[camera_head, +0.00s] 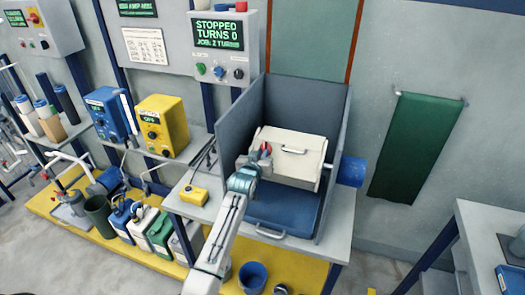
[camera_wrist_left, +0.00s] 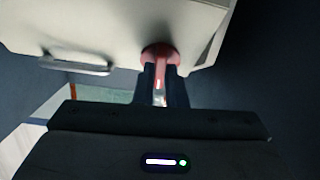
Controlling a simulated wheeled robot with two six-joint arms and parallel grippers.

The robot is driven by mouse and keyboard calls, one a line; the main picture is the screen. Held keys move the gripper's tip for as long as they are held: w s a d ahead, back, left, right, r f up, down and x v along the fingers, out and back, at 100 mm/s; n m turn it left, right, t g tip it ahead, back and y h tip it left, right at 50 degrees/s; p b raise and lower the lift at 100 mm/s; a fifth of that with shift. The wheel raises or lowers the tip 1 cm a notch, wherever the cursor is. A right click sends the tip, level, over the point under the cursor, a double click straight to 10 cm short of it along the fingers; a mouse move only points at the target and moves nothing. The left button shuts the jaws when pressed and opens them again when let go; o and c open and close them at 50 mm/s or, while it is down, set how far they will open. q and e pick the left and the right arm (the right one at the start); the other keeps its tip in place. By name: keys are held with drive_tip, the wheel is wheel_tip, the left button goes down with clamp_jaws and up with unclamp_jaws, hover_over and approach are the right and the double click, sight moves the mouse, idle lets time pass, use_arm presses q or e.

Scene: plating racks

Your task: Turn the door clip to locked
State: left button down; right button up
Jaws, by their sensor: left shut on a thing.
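The door clip (camera_wrist_left: 160,54) is a small red piece with a round base, on the edge area of a cream box's door. The cream box (camera_head: 291,150) sits inside the open grey-blue booth and has a metal handle (camera_head: 294,151), which also shows in the left wrist view (camera_wrist_left: 76,65). My left gripper (camera_head: 265,155) is at the left part of the box's front. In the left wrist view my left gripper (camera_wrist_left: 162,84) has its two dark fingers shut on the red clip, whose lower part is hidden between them. My right gripper is not in view.
The booth (camera_head: 333,150) has walls on both sides and behind, close around the box. A control panel (camera_head: 224,48) reading "STOPPED TURNS 0" hangs above left. A small yellow box (camera_head: 194,195) lies on the bench to the left. A blue bucket (camera_head: 253,276) stands below.

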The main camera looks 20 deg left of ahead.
use_arm(q)
drive_tip(key=shift+w+a+r+m+h+p, duration=0.1)
drive_tip(key=shift+r+m+h+p, duration=0.25)
drive_tip(key=shift+m, duration=0.45)
drive_tip(key=shift+f, duration=0.1)
drive_tip(key=c, duration=1.6)
unclamp_jaws()
drive_tip(key=shift+f, duration=0.1)
drive_tip(key=shift+c, duration=0.2)
drive_tip(key=shift+o, duration=0.8)
drive_tip(key=shift+w+f, duration=0.15)
drive_tip(key=shift+f, duration=0.05)
drive_tip(key=s+r+b, duration=0.2)
drive_tip(key=s+b, duration=0.1)
drive_tip(key=s, duration=0.7)
drive_tip(key=shift+s+a+b, duration=0.2)
drive_tip(key=shift+s+b, duration=0.1)
drive_tip(key=shift+b, duration=0.05)
